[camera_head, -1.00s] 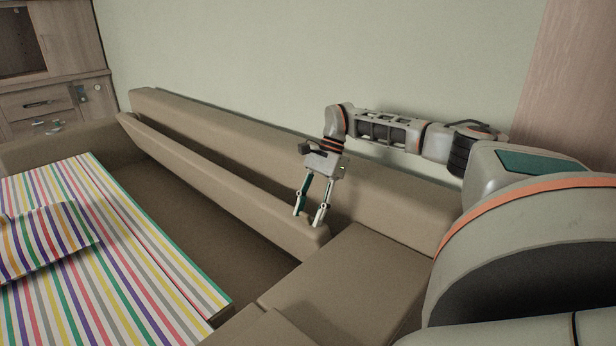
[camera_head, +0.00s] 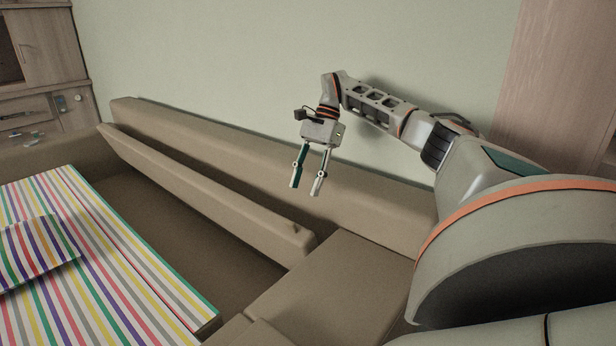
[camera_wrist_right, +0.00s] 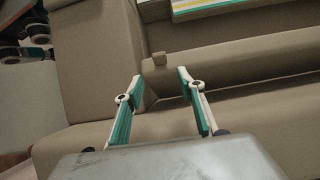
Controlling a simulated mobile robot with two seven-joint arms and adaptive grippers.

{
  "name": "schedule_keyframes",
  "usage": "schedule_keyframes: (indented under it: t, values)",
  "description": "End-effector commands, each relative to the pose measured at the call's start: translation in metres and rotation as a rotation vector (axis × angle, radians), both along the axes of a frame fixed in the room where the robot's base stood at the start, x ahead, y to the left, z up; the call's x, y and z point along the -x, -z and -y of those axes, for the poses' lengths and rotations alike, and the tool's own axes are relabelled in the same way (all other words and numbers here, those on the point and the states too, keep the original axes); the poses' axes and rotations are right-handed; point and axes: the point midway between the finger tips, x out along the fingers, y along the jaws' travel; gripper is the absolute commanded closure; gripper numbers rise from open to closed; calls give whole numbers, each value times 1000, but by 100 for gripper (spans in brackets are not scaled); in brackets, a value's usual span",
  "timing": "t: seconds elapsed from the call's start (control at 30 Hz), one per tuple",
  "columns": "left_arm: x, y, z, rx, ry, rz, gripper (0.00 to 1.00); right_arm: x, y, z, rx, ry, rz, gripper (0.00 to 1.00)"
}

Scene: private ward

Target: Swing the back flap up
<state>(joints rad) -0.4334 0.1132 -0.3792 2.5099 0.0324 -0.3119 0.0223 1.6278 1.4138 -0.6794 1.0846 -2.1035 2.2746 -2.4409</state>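The back flap (camera_head: 205,185) is a long beige padded panel along the front of the sofa's backrest (camera_head: 230,155). It leans outward, with a gap between its upper edge and the backrest. A small tab sits near its right end. My right gripper (camera_head: 305,189) is open and empty, pointing down above the flap's right end and apart from it. In the right wrist view, the open fingers (camera_wrist_right: 159,88) frame the flap's end, with the tab (camera_wrist_right: 159,59) beyond the fingertips and the flap (camera_wrist_right: 240,62) running right. My left gripper is in neither view.
A striped mattress (camera_head: 120,265) with a striped pillow (camera_head: 38,250) lies left of the flap. A beige seat block (camera_head: 325,285) stands at the flap's right end. The wall (camera_head: 240,50) is close behind the backrest. A wooden cabinet (camera_head: 45,65) stands at the far left.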

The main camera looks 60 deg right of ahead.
Motion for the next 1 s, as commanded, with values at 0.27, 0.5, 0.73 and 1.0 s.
schedule_keyframes:
  t: [0.27, 0.5, 0.73, 1.0]
  values:
    - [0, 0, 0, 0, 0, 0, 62, 1, -13, 7, 0, 0, 0, 61]
    - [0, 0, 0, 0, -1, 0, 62, 2, -13, 7, -1, 0, -1, 61]
    - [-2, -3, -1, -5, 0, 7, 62, 1, -15, 4, 2, 43, -29, 100]
    - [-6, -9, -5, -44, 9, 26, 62, -3, -19, -13, 30, 420, -251, 100]
